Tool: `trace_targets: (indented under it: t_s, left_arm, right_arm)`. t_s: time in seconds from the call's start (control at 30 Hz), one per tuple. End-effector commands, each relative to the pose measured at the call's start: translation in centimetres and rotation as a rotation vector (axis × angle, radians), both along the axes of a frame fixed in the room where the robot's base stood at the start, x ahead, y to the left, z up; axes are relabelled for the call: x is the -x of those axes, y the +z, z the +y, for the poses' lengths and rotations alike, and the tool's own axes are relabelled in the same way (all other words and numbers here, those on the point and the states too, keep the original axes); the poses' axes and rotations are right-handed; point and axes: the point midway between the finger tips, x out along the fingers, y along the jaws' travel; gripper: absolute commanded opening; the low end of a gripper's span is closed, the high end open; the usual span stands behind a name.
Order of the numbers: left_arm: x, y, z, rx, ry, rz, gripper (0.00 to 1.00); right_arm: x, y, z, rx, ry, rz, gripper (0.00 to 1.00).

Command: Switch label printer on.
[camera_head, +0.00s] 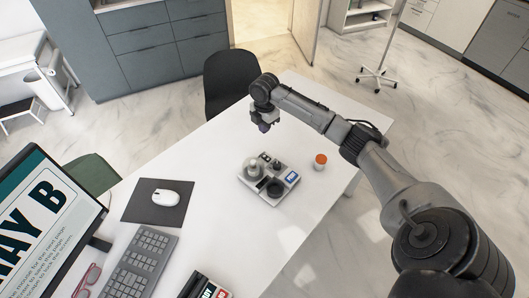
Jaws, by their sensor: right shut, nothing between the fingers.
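A small light grey unit (263,192) sits on the white desk. It carries a rounded silver-grey part, a black round part, small dark parts at its back and a blue-and-white patch at its right. It may be the label printer, but I cannot tell for sure, and no switch can be made out at this size. My right gripper (264,127) is above the desk, behind the unit in the picture and apart from it. It is shut and empty, with its fingers pointing down. My left gripper is not in view.
An orange-capped container (320,161) stands right of the unit. A mouse (165,198) on a dark mat, a keyboard (143,262), a monitor (40,215) and a black item (196,284) are on the desk (225,225). A black chair (228,80) stands behind it.

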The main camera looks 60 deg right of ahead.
Motion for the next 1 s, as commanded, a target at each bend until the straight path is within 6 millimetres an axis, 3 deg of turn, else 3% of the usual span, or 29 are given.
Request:
trace_targets:
  t_s: [0.2,0.67,1.0]
  left_arm:
    - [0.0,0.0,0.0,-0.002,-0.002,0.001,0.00]
    - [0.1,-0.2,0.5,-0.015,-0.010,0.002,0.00]
    - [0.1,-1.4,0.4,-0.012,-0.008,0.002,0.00]
  right_arm:
    - [0.0,0.0,0.0,0.001,0.084,0.000,0.00]
    - [0.0,-0.4,0.1,0.002,0.090,0.000,0.00]
    - [0.0,-5.8,0.1,0.000,0.089,0.003,0.00]
